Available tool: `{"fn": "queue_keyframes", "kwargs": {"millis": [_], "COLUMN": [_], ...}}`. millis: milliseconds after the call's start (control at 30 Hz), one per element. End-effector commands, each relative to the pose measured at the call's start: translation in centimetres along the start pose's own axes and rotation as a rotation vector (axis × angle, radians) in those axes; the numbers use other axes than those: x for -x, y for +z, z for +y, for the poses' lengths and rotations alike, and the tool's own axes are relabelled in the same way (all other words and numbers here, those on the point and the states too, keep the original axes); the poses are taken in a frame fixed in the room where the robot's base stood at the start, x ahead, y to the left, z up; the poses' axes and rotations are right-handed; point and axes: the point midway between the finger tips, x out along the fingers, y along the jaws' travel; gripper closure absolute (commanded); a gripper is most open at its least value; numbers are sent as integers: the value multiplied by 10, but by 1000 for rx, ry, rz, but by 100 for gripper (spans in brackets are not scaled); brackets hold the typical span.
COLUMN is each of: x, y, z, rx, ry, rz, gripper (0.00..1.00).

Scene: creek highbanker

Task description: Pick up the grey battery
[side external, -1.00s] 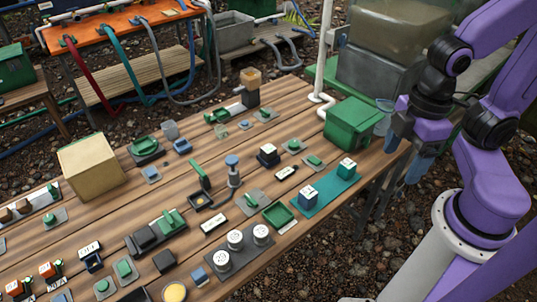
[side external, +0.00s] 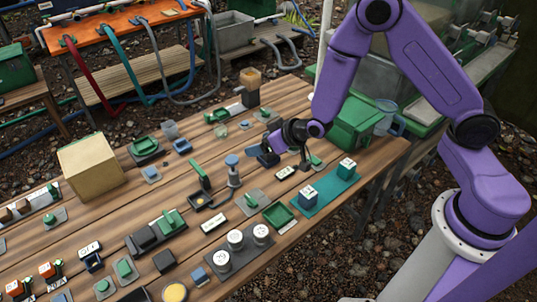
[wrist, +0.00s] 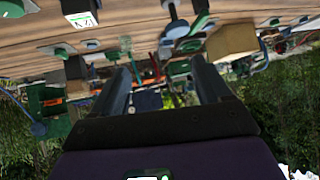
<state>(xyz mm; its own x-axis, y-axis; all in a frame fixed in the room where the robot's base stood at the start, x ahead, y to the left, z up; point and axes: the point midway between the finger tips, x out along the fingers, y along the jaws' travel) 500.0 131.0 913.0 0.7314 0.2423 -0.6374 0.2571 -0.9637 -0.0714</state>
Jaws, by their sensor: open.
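I cannot tell for certain which item is the grey battery. A dark block with a white top, seen earlier mid-table, is now hidden behind my gripper (side external: 284,159) in the side view. A blue-grey block with a white top (side external: 308,194) and a green one (side external: 346,168) stand on a teal mat (side external: 325,190). My gripper is open over the table, just beyond the mat. In the wrist view its two fingers (wrist: 165,70) are spread with nothing held between them. A dark block with a white label (wrist: 80,12) shows at that view's top left.
A green box (side external: 355,122) stands at the table's right end, close to my arm. Three white-topped cylinders (side external: 235,238) sit on a dark tray. A tan box (side external: 88,165) stands at the left. Many small switches and blocks crowd the wooden table (side external: 285,95).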

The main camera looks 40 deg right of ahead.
Motion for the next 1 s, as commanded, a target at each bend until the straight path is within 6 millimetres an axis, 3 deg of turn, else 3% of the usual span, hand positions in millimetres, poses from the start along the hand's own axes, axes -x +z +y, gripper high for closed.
{"fn": "queue_keyframes", "kwargs": {"millis": [100, 200, 400, 1000], "x": [-28, -40, -48, -74], "y": [7, 12, 18, 50], "z": [39, 68, 100, 107], "rx": [-43, -63, -74, -74], "ry": [97, 167, 250, 261], "rz": [104, 188, 289, 308], "gripper": [23, 23, 23, 23]}}
